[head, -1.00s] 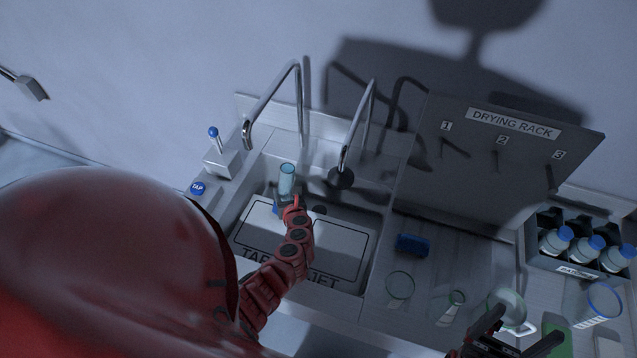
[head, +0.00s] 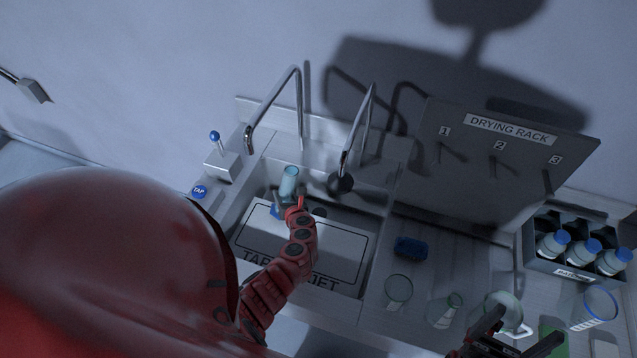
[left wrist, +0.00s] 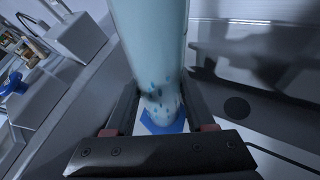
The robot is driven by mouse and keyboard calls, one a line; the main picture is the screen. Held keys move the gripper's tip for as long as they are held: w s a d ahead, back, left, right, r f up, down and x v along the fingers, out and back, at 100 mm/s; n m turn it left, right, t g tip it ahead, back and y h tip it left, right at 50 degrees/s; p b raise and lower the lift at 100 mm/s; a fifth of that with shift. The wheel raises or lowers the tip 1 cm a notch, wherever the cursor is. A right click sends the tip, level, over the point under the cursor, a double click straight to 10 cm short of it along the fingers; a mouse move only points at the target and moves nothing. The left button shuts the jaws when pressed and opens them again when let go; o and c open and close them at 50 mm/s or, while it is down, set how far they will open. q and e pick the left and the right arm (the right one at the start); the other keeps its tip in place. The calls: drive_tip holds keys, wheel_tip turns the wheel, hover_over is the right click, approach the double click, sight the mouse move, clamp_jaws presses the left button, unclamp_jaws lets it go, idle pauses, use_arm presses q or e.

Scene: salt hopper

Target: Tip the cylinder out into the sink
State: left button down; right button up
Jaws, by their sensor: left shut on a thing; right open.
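The cylinder (head: 289,182) is a clear pale-blue tube with a blue foot. My left gripper (head: 284,204) is shut on it low down and holds it over the sink (head: 338,283), near the back left corner, leaning slightly right. In the left wrist view the cylinder (left wrist: 155,45) stands between both fingers, with dark blue specks low in it and the blue foot below; its mouth is out of that view. My right gripper (head: 518,337) is open at the bottom right and seems empty.
Two curved taps, left (head: 298,100) and right (head: 368,115), rise behind the sink. A blue-knobbed lever (head: 215,137) stands left. Right of the sink are a blue sponge (head: 411,248), glassware (head: 398,289), a drying rack board (head: 480,175) and a bottle crate (head: 567,272).

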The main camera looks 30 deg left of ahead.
use_arm(q)
drive_tip(key=shift+r+p, duration=0.25)
drive_tip(key=shift+p, duration=0.1)
idle(0.3)
drive_tip(key=shift+f+m+g+y, duration=0.2)
drive_tip(key=shift+m+g+y, duration=0.1)
drive_tip(key=shift+m+g, duration=0.25)
idle(0.3)
drive_tip(key=shift+w+f+m+g, duration=0.2)
drive_tip(key=shift+m+g, duration=0.25)
drive_tip(key=shift+m, duration=0.3)
idle(1.2)
drive_tip(key=shift+s+a+m+g+y, duration=0.1)
drive_tip(key=shift+s+m+g+y, duration=0.25)
drive_tip(key=shift+m+y, duration=0.15)
idle(0.7)
drive_tip(key=shift+s+a+m+g+y+b, duration=0.2)
drive_tip(key=shift+s+m+g+y+b, duration=0.1)
drive_tip(key=shift+m+b, duration=0.25)
idle(0.8)
drive_tip(key=shift+s+a+f+m+g+y+b, duration=0.1)
drive_tip(key=shift+s+f+m+g+y+b, duration=0.15)
drive_tip(key=shift+f+m+b, duration=0.45)
drive_tip(key=shift+s+a+f+m+g+y+b, duration=0.15)
drive_tip(key=shift+f+g+y+b, duration=0.1)
drive_tip(key=shift+b, duration=0.8)
